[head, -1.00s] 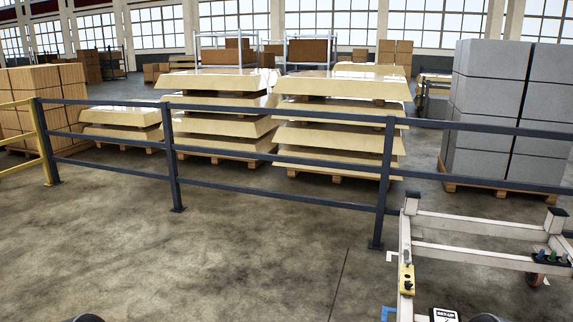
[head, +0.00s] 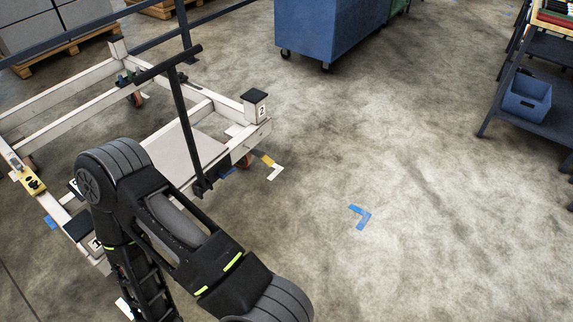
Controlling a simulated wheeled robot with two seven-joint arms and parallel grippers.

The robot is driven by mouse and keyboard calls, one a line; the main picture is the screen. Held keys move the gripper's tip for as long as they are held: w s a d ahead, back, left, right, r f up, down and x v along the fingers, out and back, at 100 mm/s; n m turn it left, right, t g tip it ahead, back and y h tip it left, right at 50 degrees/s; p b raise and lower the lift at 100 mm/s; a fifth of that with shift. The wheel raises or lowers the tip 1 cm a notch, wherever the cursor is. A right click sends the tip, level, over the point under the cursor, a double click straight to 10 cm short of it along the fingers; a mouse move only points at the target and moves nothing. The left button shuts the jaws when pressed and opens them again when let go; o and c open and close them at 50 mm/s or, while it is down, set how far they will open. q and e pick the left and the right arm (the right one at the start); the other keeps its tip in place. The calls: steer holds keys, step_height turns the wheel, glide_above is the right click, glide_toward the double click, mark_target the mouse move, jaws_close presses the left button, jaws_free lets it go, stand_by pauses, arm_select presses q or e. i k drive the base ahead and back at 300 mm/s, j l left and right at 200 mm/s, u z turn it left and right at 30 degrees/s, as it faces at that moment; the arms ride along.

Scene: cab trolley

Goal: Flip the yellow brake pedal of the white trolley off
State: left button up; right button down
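The white trolley (head: 60,98) stands at the left, an open frame with corner posts, one marked "2". A black T-shaped handle bar (head: 180,110) rises at its near right side. A small yellow piece (head: 267,160) shows low beside the wheel under the "2" corner; it may be the brake pedal, but it is too small to tell its position. A black arm of mine (head: 190,220) crosses in front of the trolley and hides part of its near side. Neither gripper is in view.
A yellow box with black knobs (head: 33,184) sits on the trolley's left beam. A blue wheeled cabinet (head: 325,25) stands behind, and a dark shelf with a blue bin (head: 527,98) at the right. The floor right of the trolley is clear, with blue tape (head: 360,216).

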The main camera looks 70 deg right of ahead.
mark_target(267, 160)
steer(key=k+l, duration=0.3)
steer(key=k, duration=0.2)
steer(key=z, duration=2.1)
steer(key=i+l+z, duration=0.25)
steer(key=i, duration=0.25)
steer(key=i+l+z, duration=0.55)
steer(key=i, duration=0.45)
steer(key=i+z, duration=0.25)
steer(key=i, duration=0.3)
steer(key=i+l+u, duration=0.1)
steer(key=i+u, duration=0.4)
steer(key=i+l+u, duration=0.25)
steer(key=u, duration=0.2)
steer(key=i+l+u, duration=0.2)
steer(key=u, duration=0.25)
steer(key=i+l+u, duration=0.2)
steer(key=u, duration=0.25)
steer(key=i+l+u, duration=0.15)
steer(key=l+u, duration=0.7)
steer(key=i+l+u, duration=0.1)
steer(key=l+u, duration=0.45)
steer(key=i, duration=0.05)
